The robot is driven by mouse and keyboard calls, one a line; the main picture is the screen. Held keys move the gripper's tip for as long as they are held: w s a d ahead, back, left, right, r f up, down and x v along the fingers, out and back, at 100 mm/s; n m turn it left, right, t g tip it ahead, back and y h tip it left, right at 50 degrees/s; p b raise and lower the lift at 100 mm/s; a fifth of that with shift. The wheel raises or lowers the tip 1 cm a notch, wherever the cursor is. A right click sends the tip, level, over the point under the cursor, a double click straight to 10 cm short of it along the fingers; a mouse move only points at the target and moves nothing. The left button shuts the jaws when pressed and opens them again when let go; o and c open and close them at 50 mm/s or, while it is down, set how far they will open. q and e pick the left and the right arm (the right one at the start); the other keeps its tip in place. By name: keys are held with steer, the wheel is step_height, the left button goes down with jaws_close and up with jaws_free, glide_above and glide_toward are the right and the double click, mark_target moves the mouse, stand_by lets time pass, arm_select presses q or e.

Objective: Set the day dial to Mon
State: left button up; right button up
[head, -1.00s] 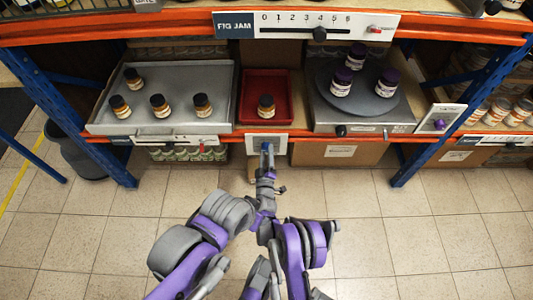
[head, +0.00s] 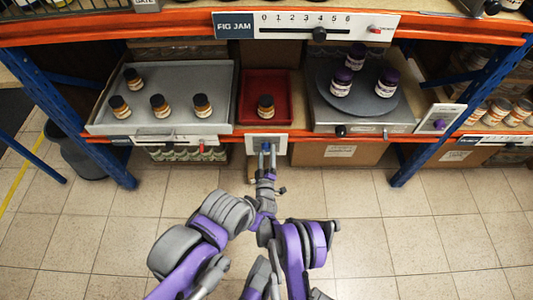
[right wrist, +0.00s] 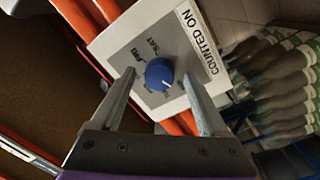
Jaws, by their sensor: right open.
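The day dial is a blue round knob (right wrist: 160,74) with a white pointer line, on a white plate (right wrist: 184,45) marked "COUNTED ON". "SAT" and "FRI" are readable beside it; the other day marks are too small or blurred to read. The pointer line lies on the knob's lower right side in the right wrist view. My right gripper (head: 267,151) is in front of this plate on the shelf edge. In the right wrist view its fingers (right wrist: 158,100) are open, one on each side of the knob and apart from it. My left gripper is not in view.
Above the dial is a red tray (head: 246,118) with one jar. A grey tray (head: 180,76) with several jars is at left, and a turntable (head: 365,106) with purple-lidded jars at right. Blue posts flank the bay. The tiled floor in front is clear.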

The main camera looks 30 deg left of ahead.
steer(key=p+v, duration=0.3)
steer(key=v, duration=0.7)
steer(key=shift+s, duration=0.15)
